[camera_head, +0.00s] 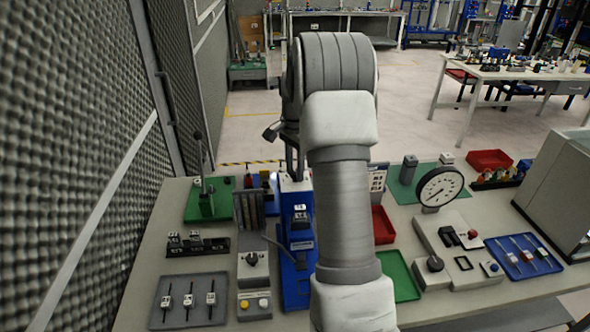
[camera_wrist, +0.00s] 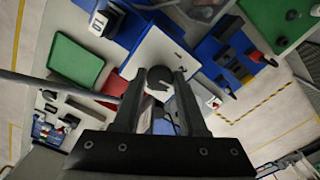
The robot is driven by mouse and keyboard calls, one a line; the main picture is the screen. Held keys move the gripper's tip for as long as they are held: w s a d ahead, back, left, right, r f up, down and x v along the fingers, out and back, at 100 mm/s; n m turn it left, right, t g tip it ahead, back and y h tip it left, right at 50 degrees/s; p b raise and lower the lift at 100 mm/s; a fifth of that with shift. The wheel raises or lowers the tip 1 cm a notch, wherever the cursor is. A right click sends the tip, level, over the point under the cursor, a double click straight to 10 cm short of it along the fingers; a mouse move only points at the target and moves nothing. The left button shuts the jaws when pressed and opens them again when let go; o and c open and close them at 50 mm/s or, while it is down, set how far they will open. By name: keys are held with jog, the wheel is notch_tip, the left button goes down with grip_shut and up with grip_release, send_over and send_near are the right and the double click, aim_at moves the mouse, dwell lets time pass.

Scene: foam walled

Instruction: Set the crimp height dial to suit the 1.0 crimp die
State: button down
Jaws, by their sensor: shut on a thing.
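The blue crimp press (camera_head: 296,262) stands upright in the middle of the bench, with small white labels on its front that are too small to read surely. My gripper (camera_head: 291,172) is over the top of this press, partly hidden by my arm. In the wrist view, my gripper (camera_wrist: 159,82) has its two fingers on either side of a round black dial knob (camera_wrist: 160,73), shut on it. A light mark shows on the knob; its setting cannot be read. A black rack (camera_head: 198,247) holding dies is left of the press. A printed chart (camera_head: 378,178) is partly behind my arm.
A control box (camera_head: 253,275) with a black knob and buttons is just left of the press. A tool tray (camera_head: 160,310), a green tray (camera_head: 400,276) and a dial gauge (camera_head: 440,187) stand around it. A foam wall (camera_head: 60,170) closes the left side.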

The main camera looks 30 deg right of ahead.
aim_at(295, 172)
jog(key=m, duration=0.5)
jog(key=shift+r+m+p, duration=0.1)
jog(key=shift+m+p, duration=0.2)
jog(key=shift+w+m+p, duration=0.1)
jog(key=shift+m+p, duration=0.4)
jog(key=shift+m, duration=1.6)
jog(key=shift+c, duration=2.3)
grip_release()
notch_tip(295, 172, up, 17)
jog(key=shift+r, duration=0.15)
